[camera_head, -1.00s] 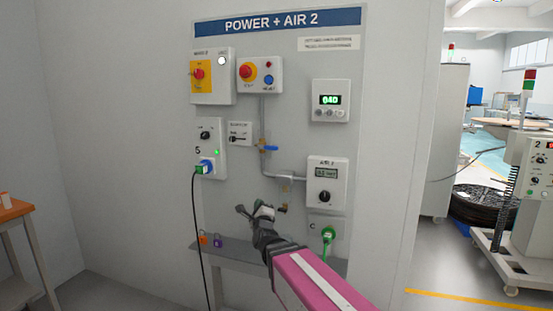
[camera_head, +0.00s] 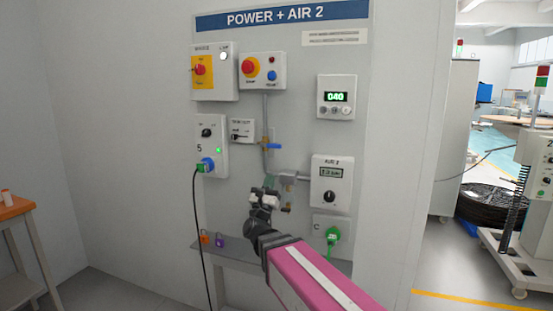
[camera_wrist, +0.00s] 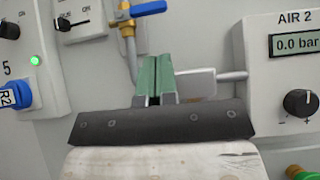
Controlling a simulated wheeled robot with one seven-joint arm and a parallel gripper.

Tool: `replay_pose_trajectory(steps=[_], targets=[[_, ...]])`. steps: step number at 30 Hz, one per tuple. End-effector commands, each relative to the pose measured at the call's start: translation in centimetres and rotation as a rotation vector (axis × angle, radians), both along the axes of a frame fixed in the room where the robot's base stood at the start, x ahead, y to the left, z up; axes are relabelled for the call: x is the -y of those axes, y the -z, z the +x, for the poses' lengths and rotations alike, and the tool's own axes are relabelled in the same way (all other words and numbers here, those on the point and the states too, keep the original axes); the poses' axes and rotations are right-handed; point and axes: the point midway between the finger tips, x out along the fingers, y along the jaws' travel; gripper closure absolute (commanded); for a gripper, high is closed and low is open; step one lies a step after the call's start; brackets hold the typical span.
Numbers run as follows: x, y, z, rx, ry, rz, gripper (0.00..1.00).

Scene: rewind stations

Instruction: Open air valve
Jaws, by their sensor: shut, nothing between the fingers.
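The air valve (camera_head: 265,147) is a brass body on a vertical grey pipe, with a blue lever (camera_head: 272,147) pointing right, across the pipe. In the wrist view, the blue lever (camera_wrist: 148,8) and brass valve body (camera_wrist: 126,22) show at the top, slightly left of the fingers. My gripper (camera_head: 268,192) is below the valve, in front of the lower pipe. Its green fingertips (camera_wrist: 157,62) are together and empty, apart from the lever. They hide part of the pipe. The AIR 2 box (camera_head: 331,182) reads 0.0 bar in the wrist view.
A power box with a blue plug (camera_head: 207,165) and hanging black cable is at left. A green plug (camera_head: 333,235) is at lower right. A small shelf (camera_head: 230,258) below bears orange and purple padlocks. Emergency stop box (camera_head: 262,71) sits above the valve.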

Motion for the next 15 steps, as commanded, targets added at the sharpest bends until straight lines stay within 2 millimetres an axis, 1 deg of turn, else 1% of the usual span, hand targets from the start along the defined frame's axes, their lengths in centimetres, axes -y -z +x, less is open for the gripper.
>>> replay_pose_trajectory(steps=[4,7,15], targets=[[0.1,-0.3,0.4,0.000,0.001,-0.001,1.00],[0.3,-1.0,1.1,0.001,0.001,-0.001,1.00],[1.3,-4.1,4.0,0.001,0.002,-0.001,1.00]])
